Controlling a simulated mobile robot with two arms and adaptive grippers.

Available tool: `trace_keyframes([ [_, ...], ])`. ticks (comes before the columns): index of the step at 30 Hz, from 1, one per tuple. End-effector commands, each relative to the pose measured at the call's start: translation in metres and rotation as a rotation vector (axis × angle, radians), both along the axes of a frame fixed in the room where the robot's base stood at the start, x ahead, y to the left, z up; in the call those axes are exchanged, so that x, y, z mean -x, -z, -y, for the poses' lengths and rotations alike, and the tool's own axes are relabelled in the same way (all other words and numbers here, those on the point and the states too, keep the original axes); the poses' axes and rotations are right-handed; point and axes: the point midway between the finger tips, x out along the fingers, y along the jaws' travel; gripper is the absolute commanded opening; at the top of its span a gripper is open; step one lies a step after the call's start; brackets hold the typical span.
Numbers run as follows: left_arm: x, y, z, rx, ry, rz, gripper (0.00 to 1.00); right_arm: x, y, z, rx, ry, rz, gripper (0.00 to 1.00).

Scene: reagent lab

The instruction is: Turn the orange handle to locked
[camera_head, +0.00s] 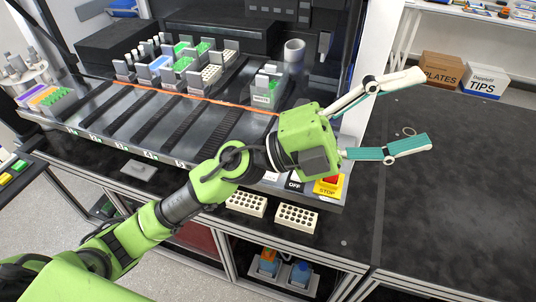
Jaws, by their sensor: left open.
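My left arm reaches in from the lower left, across the front of the instrument. My left gripper (425,109) is open and empty, with its two fingers spread wide over the black bench at the right. I cannot make out a handle clearly in this view. A thin orange strip (190,96) runs across the instrument deck behind my arm, and I cannot tell whether it is part of a handle. The gripper is to the right of the strip and apart from it. No locked or unlocked marking can be read. My right gripper is out of view.
The instrument deck holds racks of tubes and tips (185,65). A yellow stop-button plate (329,188) lies just below my gripper body. Two white perforated racks (296,218) are at the front edge. The black bench (460,220) at right is mostly clear.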

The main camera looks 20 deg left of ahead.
Motion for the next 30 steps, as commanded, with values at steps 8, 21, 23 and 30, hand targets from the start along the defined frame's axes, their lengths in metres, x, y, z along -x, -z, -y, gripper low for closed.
trace_keyframes([
  [8, 0.029, 0.121, 0.016, -0.788, 0.234, 0.31, 0.67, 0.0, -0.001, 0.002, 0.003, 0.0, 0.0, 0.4],
  [21, -0.091, 0.188, -0.212, -1.909, -0.085, 0.175, 0.67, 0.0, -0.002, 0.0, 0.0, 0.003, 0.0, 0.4],
  [23, -0.096, 0.183, -0.229, -1.963, -0.123, 0.148, 0.67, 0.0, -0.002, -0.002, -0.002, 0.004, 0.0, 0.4],
  [30, -0.105, 0.191, -0.246, -2.014, -0.157, 0.112, 0.67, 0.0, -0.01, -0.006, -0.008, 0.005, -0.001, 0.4],
])
